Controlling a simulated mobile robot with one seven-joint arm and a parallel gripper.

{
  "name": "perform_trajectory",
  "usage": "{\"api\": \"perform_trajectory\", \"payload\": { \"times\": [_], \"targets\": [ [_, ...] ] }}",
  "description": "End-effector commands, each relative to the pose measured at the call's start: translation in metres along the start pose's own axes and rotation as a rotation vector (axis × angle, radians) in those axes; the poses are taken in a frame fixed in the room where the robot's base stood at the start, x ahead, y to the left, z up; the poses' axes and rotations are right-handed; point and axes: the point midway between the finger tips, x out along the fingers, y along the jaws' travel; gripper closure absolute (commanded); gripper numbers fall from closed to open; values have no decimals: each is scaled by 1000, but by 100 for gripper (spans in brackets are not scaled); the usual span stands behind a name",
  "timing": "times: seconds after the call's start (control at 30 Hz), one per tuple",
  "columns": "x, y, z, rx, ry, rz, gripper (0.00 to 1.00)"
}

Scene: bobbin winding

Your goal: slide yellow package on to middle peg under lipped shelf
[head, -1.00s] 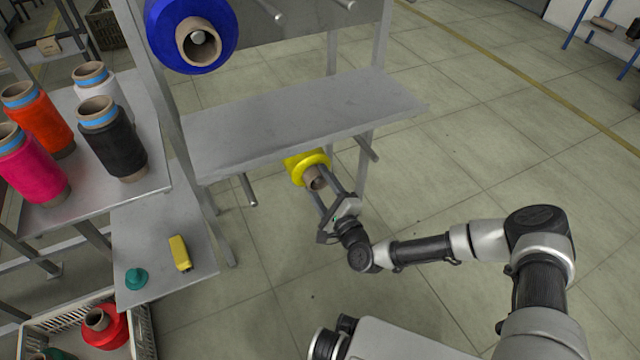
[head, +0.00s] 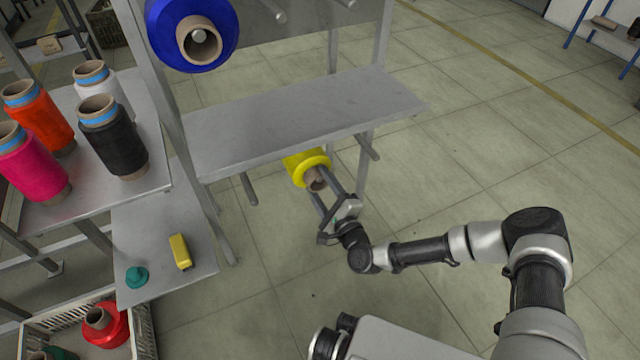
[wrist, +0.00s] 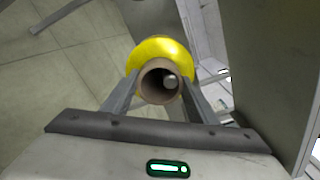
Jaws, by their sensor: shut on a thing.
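The yellow package (head: 308,162) is under the front edge of the grey lipped shelf (head: 300,110), with its brown tube end (head: 317,178) towards me. Its far part is hidden by the shelf. My gripper (head: 323,184) is shut on the package, one finger on each side of the tube. In the wrist view the yellow package (wrist: 150,52) lies between the fingers of my gripper (wrist: 160,84). A round grey end, seemingly the middle peg (wrist: 171,82), shows inside the tube bore, right of centre. How deep the peg sits in the tube cannot be told.
Bare pegs stick out under the shelf, one at left (head: 248,189) and one at right (head: 368,147). A blue package (head: 165,30) hangs above. Several cones stand on the left table, and a small yellow object (head: 180,252) lies on the lower ledge. Floor at right is free.

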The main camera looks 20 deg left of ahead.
Motion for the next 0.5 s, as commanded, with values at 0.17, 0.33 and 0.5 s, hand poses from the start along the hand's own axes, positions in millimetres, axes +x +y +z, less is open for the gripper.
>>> {"api": "perform_trajectory", "payload": {
  "times": [0.17,0.33,0.5],
  "targets": [
    [1,-2,1,-1,-2,-4,32],
    [0,-1,0,0,-1,-2,26],
    [-1,1,-1,1,1,3,26]
  ]
}}
